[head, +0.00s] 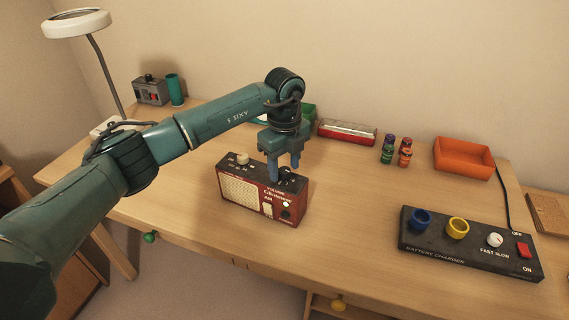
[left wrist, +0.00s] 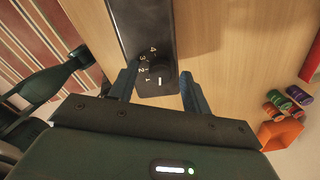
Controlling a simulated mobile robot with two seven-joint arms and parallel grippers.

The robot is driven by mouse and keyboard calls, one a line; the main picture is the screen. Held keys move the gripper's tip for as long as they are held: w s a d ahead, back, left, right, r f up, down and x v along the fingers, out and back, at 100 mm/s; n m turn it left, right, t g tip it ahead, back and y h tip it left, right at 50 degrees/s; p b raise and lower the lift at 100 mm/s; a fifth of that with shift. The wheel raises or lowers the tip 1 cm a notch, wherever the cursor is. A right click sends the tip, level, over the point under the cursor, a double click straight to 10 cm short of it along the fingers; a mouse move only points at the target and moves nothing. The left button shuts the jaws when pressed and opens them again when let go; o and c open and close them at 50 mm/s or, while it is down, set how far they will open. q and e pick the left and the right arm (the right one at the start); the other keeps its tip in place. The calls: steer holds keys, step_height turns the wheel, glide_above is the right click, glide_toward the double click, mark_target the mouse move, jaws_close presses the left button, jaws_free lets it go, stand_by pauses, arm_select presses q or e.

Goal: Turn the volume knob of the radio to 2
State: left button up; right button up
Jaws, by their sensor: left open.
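The red radio (head: 232,208) stands on the desk, with a cream speaker front and a dark top panel. Its top panel (left wrist: 140,22) also shows in the left wrist view, with the numbers 1 to 4 in an arc. The dark volume knob (left wrist: 158,68) is beside these numbers and hard to tell from the panel. A short white mark shows near the 1. My left gripper (head: 285,170) points down at the right end of the radio's top. Its fingers (left wrist: 160,80) are open, one on each side of the knob, with gaps visible. My right gripper is not in view.
A cream knob (head: 242,158) is on the radio's left top. A black battery charger (head: 470,254) lies at right. An orange tray (head: 463,158), several small batteries (head: 388,150) and a red-and-white box (head: 347,132) stand behind. The desk between radio and charger is clear.

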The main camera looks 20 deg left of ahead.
arm_select(q)
steer(key=shift+f, duration=0.2)
steer(key=c, duration=1)
